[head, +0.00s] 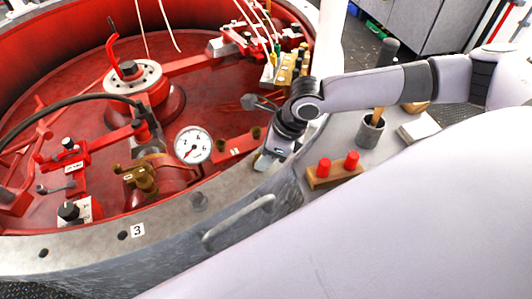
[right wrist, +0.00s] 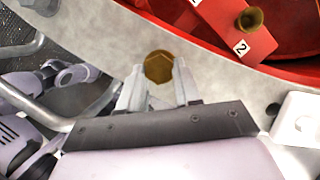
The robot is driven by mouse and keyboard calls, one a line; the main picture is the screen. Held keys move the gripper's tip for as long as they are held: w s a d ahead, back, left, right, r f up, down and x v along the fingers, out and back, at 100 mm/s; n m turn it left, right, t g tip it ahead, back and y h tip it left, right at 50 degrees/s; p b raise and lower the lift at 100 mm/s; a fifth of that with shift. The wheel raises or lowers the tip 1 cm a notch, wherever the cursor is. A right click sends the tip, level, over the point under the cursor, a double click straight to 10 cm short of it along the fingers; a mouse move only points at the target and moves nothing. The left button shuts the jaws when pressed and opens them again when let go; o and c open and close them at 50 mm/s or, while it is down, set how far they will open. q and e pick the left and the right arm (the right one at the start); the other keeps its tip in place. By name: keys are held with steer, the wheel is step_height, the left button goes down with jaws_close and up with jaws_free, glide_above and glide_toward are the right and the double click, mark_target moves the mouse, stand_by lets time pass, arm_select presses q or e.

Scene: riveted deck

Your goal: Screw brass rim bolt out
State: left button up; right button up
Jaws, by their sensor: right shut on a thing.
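The brass rim bolt (right wrist: 158,66) shows in the right wrist view as a six-sided head on the pale metal rim (right wrist: 225,75). My right gripper (right wrist: 157,82) has its two fingertips on either side of the bolt head, shut on it. In the head view my right gripper (head: 271,159) points down at the rim (head: 172,221), and the bolt is hidden there. How far the bolt stands out of the rim cannot be told. My left gripper is not in view.
A grey handle (head: 238,222) sticks out from the rim's outer wall. A wooden block with two red pegs (head: 332,168) and a grey cup (head: 370,131) stand to the right. Inside the red well, a round gauge (head: 193,144) stands near the gripper.

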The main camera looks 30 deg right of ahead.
steer(key=o, duration=1)
steer(key=shift+s+f, duration=0.1)
steer(key=shift+f, duration=0.15)
steer(key=shift+o, duration=0.2)
steer(key=shift+r, duration=0.1)
steer(key=shift+d+r, duration=0.1)
steer(key=shift+r, duration=0.3)
steer(key=v, duration=0.6)
steer(key=shift+s+r, duration=0.1)
